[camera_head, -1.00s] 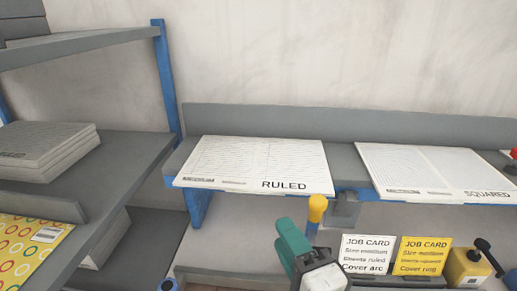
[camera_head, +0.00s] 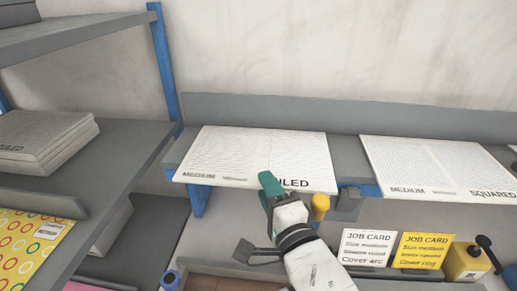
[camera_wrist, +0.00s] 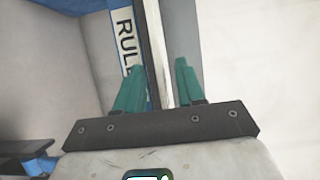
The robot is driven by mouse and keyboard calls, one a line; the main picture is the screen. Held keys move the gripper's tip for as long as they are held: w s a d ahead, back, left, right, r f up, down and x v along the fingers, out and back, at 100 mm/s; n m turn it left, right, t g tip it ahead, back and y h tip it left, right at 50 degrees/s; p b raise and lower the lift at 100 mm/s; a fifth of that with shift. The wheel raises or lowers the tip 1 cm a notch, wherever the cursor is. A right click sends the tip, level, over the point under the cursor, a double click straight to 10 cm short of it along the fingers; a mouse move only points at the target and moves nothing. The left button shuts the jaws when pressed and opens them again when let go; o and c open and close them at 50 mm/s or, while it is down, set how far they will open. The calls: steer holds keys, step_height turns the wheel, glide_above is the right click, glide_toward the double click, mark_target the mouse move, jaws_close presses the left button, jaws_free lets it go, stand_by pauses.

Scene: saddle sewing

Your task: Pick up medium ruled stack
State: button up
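The medium ruled stack (camera_head: 255,155) lies flat on the grey shelf, its white lined top marked MEDIUM and RULED along the front edge. My gripper (camera_head: 267,178) is at that front edge in the head view and covers part of the word RULED. In the wrist view my gripper (camera_wrist: 160,66) has its two green fingers apart. A thin pale edge runs between them; I cannot tell whether they touch it. A white strip lettered RULE (camera_wrist: 125,35) shows left of the fingers.
The squared stack (camera_head: 430,168) lies to the right on the same shelf. A yellow-topped post (camera_head: 320,206) stands close to my gripper. White (camera_head: 367,247) and yellow (camera_head: 423,253) job cards stand below. A side shelf with another stack (camera_head: 42,140) is at left.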

steer(key=shift+x, duration=1)
jaws_close()
